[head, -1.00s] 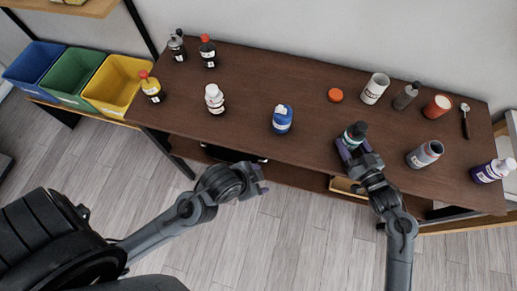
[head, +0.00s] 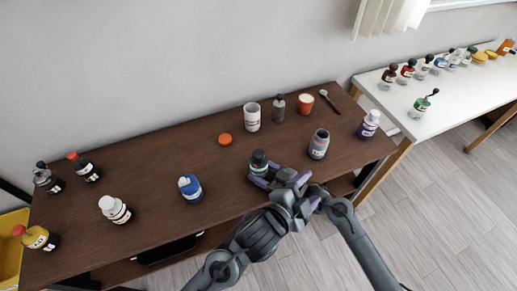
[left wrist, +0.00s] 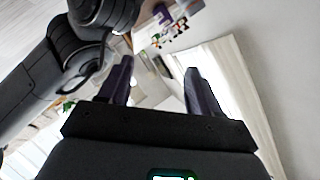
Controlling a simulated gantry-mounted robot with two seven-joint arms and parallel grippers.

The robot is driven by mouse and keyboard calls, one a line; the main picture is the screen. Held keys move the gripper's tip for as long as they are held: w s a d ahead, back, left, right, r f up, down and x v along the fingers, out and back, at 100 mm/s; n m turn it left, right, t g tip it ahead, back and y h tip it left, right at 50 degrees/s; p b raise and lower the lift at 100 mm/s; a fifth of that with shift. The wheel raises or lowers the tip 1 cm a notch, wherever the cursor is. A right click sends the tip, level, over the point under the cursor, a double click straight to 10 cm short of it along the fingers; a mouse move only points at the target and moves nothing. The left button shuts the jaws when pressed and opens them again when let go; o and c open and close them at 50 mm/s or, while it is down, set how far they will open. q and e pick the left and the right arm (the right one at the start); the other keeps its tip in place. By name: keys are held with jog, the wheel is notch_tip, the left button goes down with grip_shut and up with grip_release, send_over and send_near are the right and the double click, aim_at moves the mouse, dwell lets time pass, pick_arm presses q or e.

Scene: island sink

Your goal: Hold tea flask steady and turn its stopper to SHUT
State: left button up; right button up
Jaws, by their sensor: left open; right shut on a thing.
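The tea flask, a small dark bottle with a black-green top (head: 259,158), stands near the front edge of the brown table. My right gripper (head: 262,178) is shut around its lower body, and its fingers hide part of it. The stopper's marking is too small to read. My left gripper (head: 318,194) is open, just right of the flask and apart from it, by the table's front edge. In the left wrist view my left gripper's two fingers (left wrist: 158,85) stand apart with nothing between them. The flask is not clear in that view.
A blue bottle (head: 190,188) and a white bottle (head: 115,210) stand left of the flask. A grey jar (head: 319,144) and a purple bottle (head: 369,124) stand right. An orange lid (head: 225,139) lies behind. A white table (head: 440,105) with several bottles is at the right.

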pick_arm(q)
jog(key=s+d+r+m+g+h, duration=0.3)
jog(key=d+m+g, duration=0.1)
jog(key=d+m, duration=0.5)
jog(key=s+d+r+m+g+h, duration=0.35)
jog(key=d+m, duration=0.45)
jog(key=d, duration=0.3)
jog(key=m+g+y, duration=0.3)
jog(key=m+y, duration=0.2)
jog(key=y, duration=1.1)
send_near(259, 153)
jog(key=shift+n, duration=0.3)
notch_tip(259, 153, down, 9)
jog(key=shift+r, duration=0.2)
